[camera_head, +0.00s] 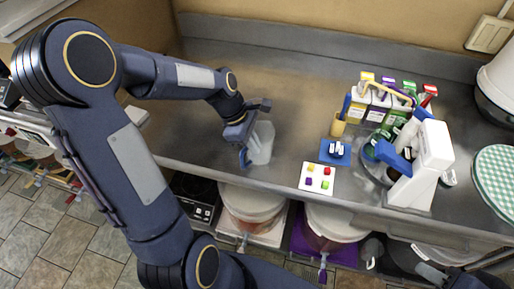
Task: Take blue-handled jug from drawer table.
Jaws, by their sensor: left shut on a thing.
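A clear jug (263,141) with a blue handle (244,157) is over the steel counter (290,95), near its front edge. My left gripper (243,137) is shut on the jug at its handle side, and the fingers partly hide the handle. I cannot tell whether the jug's base touches the counter. A dark part at the bottom right edge (436,274) appears to be my right gripper, partly cut off by the frame; its jaws are not clear.
Buckets (252,205) sit below the counter. The counter behind the jug is clear.

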